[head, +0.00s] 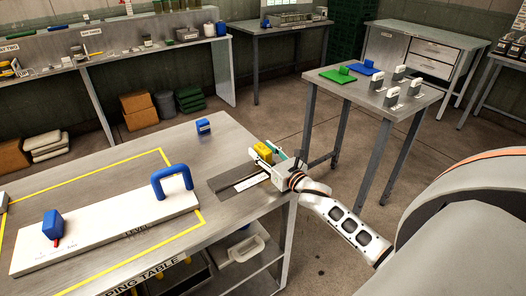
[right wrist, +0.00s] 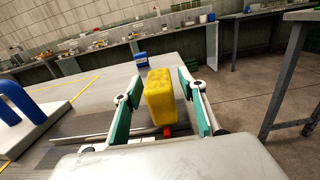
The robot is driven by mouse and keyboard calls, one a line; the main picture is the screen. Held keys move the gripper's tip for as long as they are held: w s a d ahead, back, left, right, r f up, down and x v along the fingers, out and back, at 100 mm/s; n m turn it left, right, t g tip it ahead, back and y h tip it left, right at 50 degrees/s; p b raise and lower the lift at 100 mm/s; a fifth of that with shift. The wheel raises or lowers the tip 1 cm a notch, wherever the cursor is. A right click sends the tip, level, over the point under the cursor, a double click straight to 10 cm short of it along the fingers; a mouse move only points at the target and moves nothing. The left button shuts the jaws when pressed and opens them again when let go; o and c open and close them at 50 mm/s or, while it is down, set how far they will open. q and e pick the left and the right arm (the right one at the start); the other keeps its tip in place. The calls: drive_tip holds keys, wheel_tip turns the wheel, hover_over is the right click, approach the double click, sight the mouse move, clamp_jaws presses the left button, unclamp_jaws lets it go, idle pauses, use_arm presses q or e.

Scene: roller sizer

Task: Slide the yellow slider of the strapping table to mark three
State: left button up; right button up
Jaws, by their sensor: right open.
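The yellow slider (head: 264,150) stands at the right end of the strapping table (head: 215,140), on a dark track (head: 222,186) with a pale strip (head: 250,182). In the right wrist view the slider (right wrist: 160,97) is an upright yellow block with a red pointer (right wrist: 167,131) at its base. My right gripper (head: 271,160) is open at the slider. In the right wrist view its green-padded fingers (right wrist: 159,86) are on either side of the block, with a visible gap at each side. The track's marks are hidden or too small to read. My left gripper is not in view.
A white board (head: 110,236) with a blue arch handle (head: 172,181) and a blue knob with a red pointer (head: 53,226) lies left on the table. A small blue block (head: 203,126) stands behind. Another table (head: 366,93) stands beyond, across open floor.

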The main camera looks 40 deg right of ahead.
clamp_jaws()
drive_tip(key=a, duration=1.2)
drive_tip(key=shift+a, duration=0.1)
unclamp_jaws()
drive_tip(key=s, duration=1.2)
